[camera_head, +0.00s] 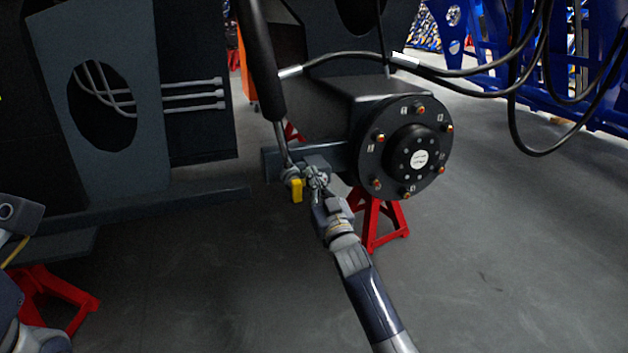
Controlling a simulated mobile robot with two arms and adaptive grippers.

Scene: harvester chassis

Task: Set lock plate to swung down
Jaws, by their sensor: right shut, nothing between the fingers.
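A small yellow plate (297,190), which looks like the lock plate, shows at the lower end of a dark cylinder's rod. It points downward beside the grey rod-end joint, and its upper edge is hard to make out. My right gripper (317,180) is shut at the joint, just right of the yellow plate. Nothing shows between its fingers, and a small gap seems to separate it from the plate. Whether it touches the joint I cannot tell. Of my left arm only links show at the lower left edge; its gripper is out of sight.
A dark cylinder (260,60) slopes down to the joint. A round bolted hub (370,150) stands close on the right, above a red stand (380,222). Black hoses (480,72) hang at the upper right. The grey floor (500,260) at right is clear.

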